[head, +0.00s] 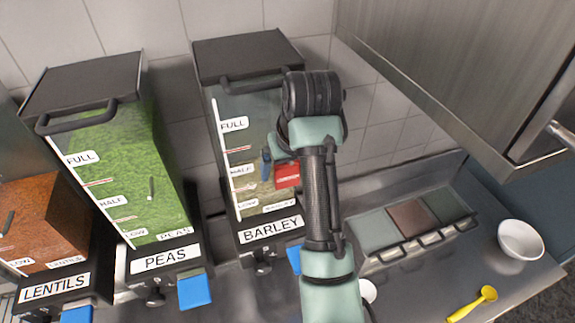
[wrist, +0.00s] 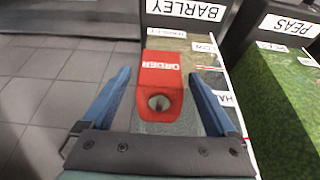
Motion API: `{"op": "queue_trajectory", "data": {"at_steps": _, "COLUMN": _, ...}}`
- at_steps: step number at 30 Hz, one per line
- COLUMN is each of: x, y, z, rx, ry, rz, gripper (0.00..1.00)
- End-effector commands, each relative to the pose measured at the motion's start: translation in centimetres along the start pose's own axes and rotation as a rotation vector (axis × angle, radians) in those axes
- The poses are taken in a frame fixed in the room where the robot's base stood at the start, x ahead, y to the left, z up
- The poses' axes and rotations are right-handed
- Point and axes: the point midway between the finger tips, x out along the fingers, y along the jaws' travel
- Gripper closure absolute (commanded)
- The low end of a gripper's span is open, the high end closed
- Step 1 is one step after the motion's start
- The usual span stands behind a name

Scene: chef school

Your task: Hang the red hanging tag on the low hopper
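The red tag (head: 287,175), lettered ORDER, is at the front of the BARLEY hopper (head: 270,229), whose fill looks low. In the wrist view the red tag (wrist: 162,72) shows a round hole with what looks like a grey peg end in it. My gripper (wrist: 160,76) is open, with one blue finger on each side of the tag and visible gaps between. In the head view my arm hides part of the hopper and most of my gripper; one blue finger (head: 266,162) shows left of the tag.
The PEAS hopper (head: 155,175) is filled high and has a bare peg. The LENTILS hopper (head: 40,225) stands at far left, also with a peg. A tray of compartments (head: 380,230), a white bowl (head: 520,240) and a yellow spoon (head: 472,303) lie right. A metal cabinet (head: 460,60) overhangs the right.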

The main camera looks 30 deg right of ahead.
Motion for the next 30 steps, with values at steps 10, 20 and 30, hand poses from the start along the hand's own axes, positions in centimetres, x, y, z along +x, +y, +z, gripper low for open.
{"op": "queue_trajectory", "data": {"at_steps": 10, "x": -0.1, "y": 0.0, "z": 0.0, "rx": 0.0, "ry": 0.001, "rz": 0.0, "gripper": 0.01}}
{"op": "queue_trajectory", "data": {"at_steps": 20, "x": -3.7, "y": 0.2, "z": -0.4, "rx": 0.001, "ry": 0.012, "rz": 0.004, "gripper": 0.01}}
{"op": "queue_trajectory", "data": {"at_steps": 30, "x": -5.4, "y": 0.2, "z": -0.1, "rx": 0.002, "ry": 0.001, "rz": 0.005, "gripper": 0.01}}
